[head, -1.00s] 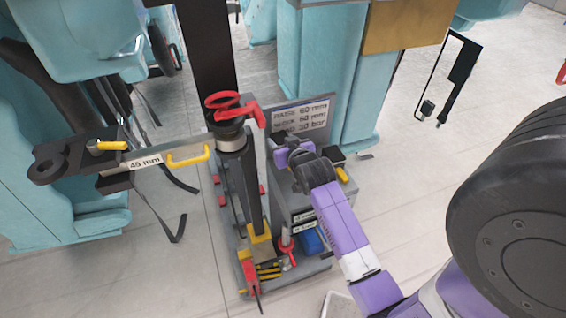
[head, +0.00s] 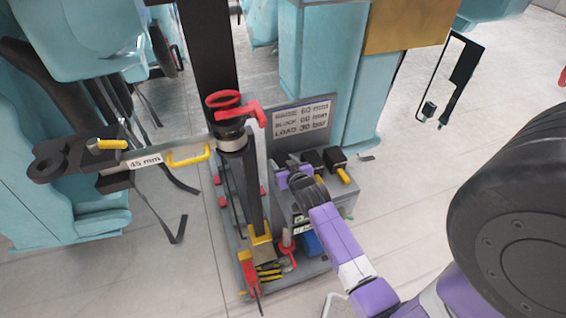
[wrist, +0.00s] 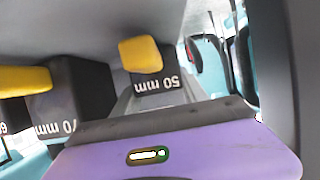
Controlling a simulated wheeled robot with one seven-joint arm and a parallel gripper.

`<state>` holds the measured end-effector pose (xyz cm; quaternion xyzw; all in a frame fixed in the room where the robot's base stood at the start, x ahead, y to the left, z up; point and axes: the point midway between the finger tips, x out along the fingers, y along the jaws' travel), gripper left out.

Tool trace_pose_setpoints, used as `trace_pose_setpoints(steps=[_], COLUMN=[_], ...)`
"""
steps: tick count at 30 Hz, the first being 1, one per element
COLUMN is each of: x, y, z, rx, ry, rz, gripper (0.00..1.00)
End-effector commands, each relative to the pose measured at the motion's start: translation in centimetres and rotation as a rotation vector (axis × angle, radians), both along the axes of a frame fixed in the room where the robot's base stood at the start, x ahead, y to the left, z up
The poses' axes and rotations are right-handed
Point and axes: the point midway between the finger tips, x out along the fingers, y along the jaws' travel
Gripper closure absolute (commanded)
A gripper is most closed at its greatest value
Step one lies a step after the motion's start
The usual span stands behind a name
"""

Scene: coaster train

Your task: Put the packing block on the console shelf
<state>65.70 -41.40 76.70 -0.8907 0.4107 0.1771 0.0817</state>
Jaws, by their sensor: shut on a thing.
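My gripper (head: 290,182) is low over the left side of the grey console shelf (head: 352,190) and is shut. The packing block in it is hidden by my gripper and wrist in the head view, and I cannot make out its label or whether it touches the shelf. Two dark blocks with yellow handles stand on the shelf to the right of my gripper. In the wrist view one is marked 50 mm (wrist: 165,85) and the other 70 mm (wrist: 75,105), both upside down. My purple gripper body (wrist: 170,150) fills the bottom of that view.
A sign (head: 303,118) behind the shelf reads block 60 mm and load 30 bar. A jack post with a red handwheel (head: 224,99) stands close on the left. A 45 mm bar (head: 150,160) reaches left from it.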

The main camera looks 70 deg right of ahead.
Motion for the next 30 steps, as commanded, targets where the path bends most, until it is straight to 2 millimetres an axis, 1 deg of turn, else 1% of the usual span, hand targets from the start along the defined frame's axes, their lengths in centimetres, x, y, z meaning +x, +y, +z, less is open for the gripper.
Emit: trace_pose_setpoints(steps=[1,5,6,8,9,17,21,26,30], x=[0.1,0.1,0.0,0.0,0.0,0.0,-0.2,-1.6,-3.3], y=[-0.1,-0.1,0.0,0.0,0.0,0.0,0.1,1.8,3.8], z=[0.2,-0.1,-0.3,-0.3,-0.3,-0.3,0.1,0.9,2.0], rx=[-0.004,-0.004,0.000,0.000,0.000,0.000,0.000,-0.001,-0.001], ry=[-0.003,-0.003,0.000,0.000,0.000,0.000,0.001,0.003,0.002], rz=[0.000,0.000,0.000,0.000,0.000,0.000,0.000,0.001,0.000], gripper=[1.00,1.00,0.43,0.32,0.27,0.27,0.27,0.27,0.27])
